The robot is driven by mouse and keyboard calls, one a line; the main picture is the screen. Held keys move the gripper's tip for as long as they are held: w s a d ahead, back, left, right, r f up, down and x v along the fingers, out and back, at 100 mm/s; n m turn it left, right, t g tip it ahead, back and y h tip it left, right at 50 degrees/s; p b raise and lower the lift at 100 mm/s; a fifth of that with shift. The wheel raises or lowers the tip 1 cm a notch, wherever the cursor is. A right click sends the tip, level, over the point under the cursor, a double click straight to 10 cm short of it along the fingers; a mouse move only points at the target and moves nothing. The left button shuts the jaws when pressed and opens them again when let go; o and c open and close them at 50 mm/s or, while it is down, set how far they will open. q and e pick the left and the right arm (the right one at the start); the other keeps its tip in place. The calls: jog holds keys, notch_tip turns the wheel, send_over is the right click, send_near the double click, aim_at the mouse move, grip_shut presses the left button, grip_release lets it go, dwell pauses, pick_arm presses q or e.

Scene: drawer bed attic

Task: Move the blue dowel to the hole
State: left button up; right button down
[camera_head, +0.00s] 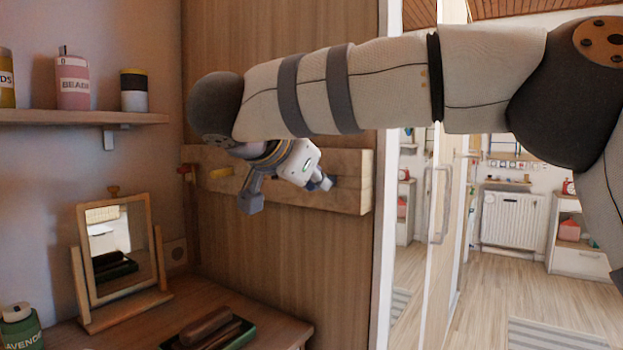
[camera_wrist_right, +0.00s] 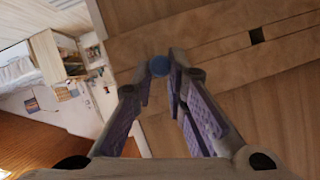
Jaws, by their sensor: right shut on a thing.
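The blue dowel (camera_wrist_right: 159,66) shows as a round blue end between the fingertips of my right gripper (camera_wrist_right: 160,78) in the wrist view. The gripper is shut on it. In the head view my right gripper (camera_head: 287,192) is in front of a wooden board (camera_head: 352,163) fixed to a wood panel; the dowel cannot be made out there. In the wrist view, a dark hole (camera_wrist_right: 257,35) shows in the board, to the right of the dowel and apart from it. My left gripper is not in view.
A mirror (camera_head: 118,248) and a dark tray (camera_head: 235,338) stand on the desk below. A shelf (camera_head: 85,117) with jars is at the upper left.

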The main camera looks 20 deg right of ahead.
jog(key=shift+w+d, duration=0.5)
jog(key=shift+d, duration=0.2)
jog(key=c, duration=1.5)
grip_release()
jog(key=shift+a, duration=0.1)
jog(key=v, duration=1.2)
